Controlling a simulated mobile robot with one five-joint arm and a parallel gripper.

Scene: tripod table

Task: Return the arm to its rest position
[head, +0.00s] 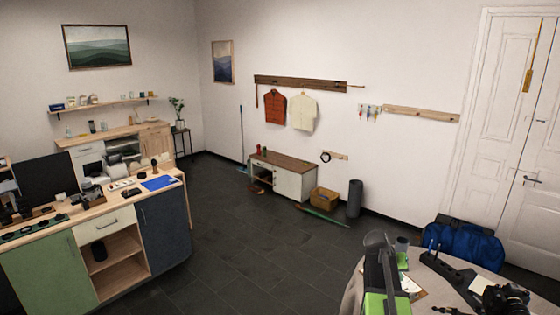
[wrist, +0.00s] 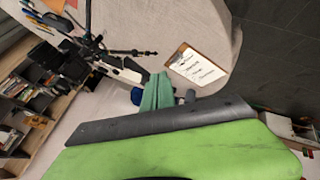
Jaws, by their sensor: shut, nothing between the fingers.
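My gripper (head: 377,243) shows in the head view at the lower right, dark and upright above the near edge of the round table, with a bright green part below it. In the wrist view my gripper (wrist: 165,122) fills the bottom as a dark grey edge over a green face. It is shut and holds nothing. The pale table (wrist: 215,30) lies beyond it. A clipboard with a written sheet (wrist: 198,66) and a teal item (wrist: 158,92) lie past the dark edge.
A black tripod (wrist: 92,45) lies on the table in the wrist view. In the head view a black camera (head: 505,298) and a long dark piece (head: 448,270) are to the gripper's right. A blue bag (head: 465,243) stands behind. Open dark floor (head: 245,230) lies to the left.

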